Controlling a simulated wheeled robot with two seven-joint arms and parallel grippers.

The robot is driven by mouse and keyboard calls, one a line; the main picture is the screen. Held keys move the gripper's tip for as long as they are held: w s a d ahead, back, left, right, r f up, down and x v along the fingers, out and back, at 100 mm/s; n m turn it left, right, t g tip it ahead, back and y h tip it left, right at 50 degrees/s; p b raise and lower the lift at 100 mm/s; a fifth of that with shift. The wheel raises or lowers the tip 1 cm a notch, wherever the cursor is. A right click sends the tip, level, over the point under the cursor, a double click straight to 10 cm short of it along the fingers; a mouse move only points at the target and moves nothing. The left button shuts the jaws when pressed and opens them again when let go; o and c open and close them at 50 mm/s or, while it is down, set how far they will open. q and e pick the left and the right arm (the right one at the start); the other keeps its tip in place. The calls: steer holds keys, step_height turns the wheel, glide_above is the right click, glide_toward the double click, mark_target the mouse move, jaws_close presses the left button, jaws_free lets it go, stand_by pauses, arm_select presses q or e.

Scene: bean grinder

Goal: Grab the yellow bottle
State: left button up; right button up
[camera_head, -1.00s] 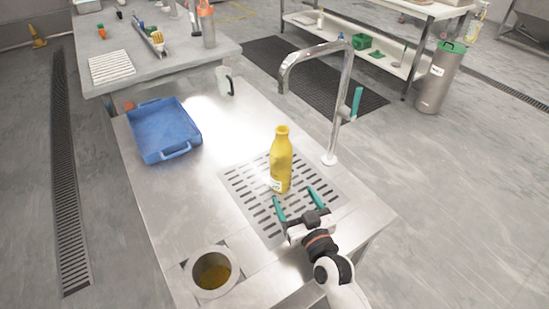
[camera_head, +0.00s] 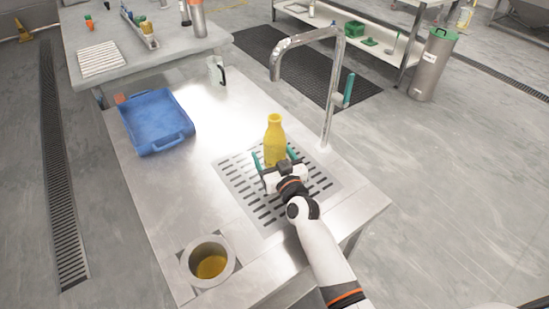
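The yellow bottle (camera_head: 274,140) stands upright on the slotted drain plate (camera_head: 236,184) of the metal counter. My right gripper (camera_head: 274,157) reaches in from the lower right and is at the bottle's lower part. Its two teal fingers are spread, one on each side of the bottle. I cannot tell whether either finger touches it. The gripper body hides the bottle's base. My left gripper is not in view.
A curved metal tap (camera_head: 330,90) with a teal handle rises just right of the bottle. A blue tray (camera_head: 157,122) and a pitcher (camera_head: 216,70) stand farther back. A round bin (camera_head: 208,262) is set in the counter's front left.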

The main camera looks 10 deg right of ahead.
steer(key=shift+w, duration=0.15)
steer(key=c, duration=1.2)
steer(key=shift+c, duration=0.3)
steer(key=shift+r, duration=0.2)
